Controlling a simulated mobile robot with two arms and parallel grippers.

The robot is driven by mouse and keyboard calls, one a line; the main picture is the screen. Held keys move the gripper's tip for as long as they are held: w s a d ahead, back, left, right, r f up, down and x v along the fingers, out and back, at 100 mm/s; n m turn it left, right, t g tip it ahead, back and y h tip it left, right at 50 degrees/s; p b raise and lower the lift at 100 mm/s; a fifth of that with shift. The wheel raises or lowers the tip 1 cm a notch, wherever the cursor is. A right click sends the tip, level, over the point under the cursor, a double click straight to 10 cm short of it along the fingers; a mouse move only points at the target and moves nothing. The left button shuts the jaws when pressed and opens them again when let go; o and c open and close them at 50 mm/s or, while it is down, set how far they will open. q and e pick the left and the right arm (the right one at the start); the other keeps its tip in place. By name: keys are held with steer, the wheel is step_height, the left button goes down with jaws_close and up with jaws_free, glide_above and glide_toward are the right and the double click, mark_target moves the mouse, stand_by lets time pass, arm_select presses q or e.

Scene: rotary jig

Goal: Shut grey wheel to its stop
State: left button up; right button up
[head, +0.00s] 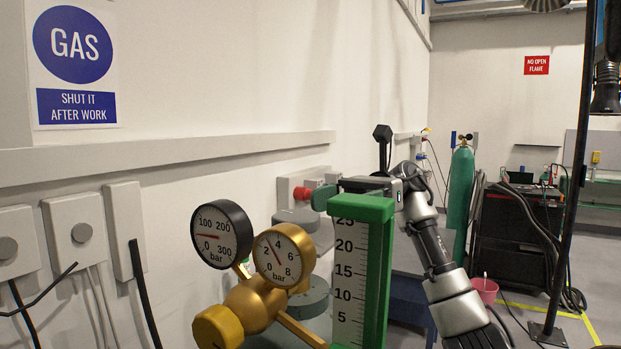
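Two grey round, wheel-like parts show behind the brass regulator: an upper grey disc (296,217) below a red knob, and a lower grey-green disc (311,298) partly covered by the regulator. I cannot tell for sure which is the grey wheel, nor how far it is turned. My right arm rises from the bottom right, and my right gripper (350,187) points left behind the top of the green scale column. Its fingers are largely hidden, so I cannot tell whether it is open or touching a wheel. My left gripper is not in view.
A brass regulator (252,300) with two gauges and a green scale column (375,270) stand close in front. The wall with switch boxes (78,235) is on the left. A green gas cylinder (459,203) and dark cart stand farther back.

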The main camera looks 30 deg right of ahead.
mark_target(296, 215)
steer(key=s+a+p, duration=0.1)
steer(key=a, duration=0.1)
steer(key=s+a+n+g+p, duration=0.1)
steer(key=a, duration=0.1)
steer(key=s+a+r+n+g+p, duration=0.1)
steer(key=a, duration=0.2)
steer(key=shift+s, duration=0.25)
steer(key=p+x, duration=0.1)
steer(key=x, duration=0.1)
steer(key=shift+a, duration=0.3)
steer(key=shift+s+a, duration=0.1)
steer(key=shift+a, duration=0.2)
steer(key=shift+s+a, duration=0.1)
steer(key=shift+a, duration=0.1)
steer(key=shift+f, duration=0.15)
steer(key=shift+c, duration=0.9)
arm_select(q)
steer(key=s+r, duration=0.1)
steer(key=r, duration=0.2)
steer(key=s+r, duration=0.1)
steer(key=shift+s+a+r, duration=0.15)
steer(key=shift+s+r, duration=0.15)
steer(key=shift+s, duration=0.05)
arm_select(e)
steer(key=c, duration=0.8)
